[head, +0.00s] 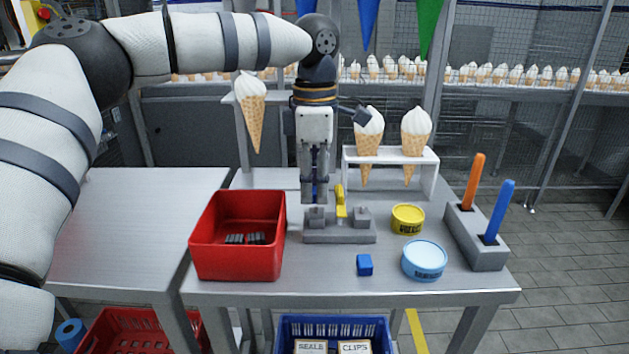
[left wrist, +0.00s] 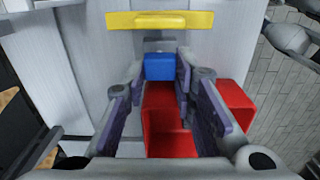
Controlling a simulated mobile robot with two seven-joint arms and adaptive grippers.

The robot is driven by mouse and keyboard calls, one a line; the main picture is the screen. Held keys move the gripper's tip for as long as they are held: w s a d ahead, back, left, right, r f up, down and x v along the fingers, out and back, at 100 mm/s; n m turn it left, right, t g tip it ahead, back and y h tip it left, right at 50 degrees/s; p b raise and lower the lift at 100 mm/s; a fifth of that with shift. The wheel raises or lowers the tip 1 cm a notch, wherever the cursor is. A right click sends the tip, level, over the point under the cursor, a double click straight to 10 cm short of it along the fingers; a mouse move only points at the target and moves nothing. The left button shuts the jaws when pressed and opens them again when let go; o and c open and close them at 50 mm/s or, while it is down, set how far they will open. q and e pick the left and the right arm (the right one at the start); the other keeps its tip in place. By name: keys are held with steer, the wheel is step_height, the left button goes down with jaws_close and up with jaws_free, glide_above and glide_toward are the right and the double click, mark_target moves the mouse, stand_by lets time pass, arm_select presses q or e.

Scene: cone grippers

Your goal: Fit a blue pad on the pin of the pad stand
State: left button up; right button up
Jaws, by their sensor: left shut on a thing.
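My left gripper (head: 316,196) points down and is shut on a blue pad (left wrist: 158,67), which sits between its fingertips in the left wrist view. The fingertips appear just above or behind the left part of a grey fixture (head: 340,239) with two grey blocks and a yellow lever (head: 341,203). This fixture may be the pad stand; I cannot make out a pin. Another blue pad (head: 365,265) lies on the table in front of it. My right gripper is not in view.
A red bin (head: 236,262) with dark grey pieces stands left of the fixture. A yellow tin (head: 408,219), a light blue tin (head: 424,260) and a grey holder (head: 476,245) with orange and blue sticks stand to the right. Ice cream cones stand in a white rack (head: 390,158) behind.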

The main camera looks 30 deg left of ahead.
arm_select(q)
steer(key=shift+f, duration=1.35)
stand_by(1.0)
steer(key=o, duration=1.2)
steer(key=shift+r, duration=2.5)
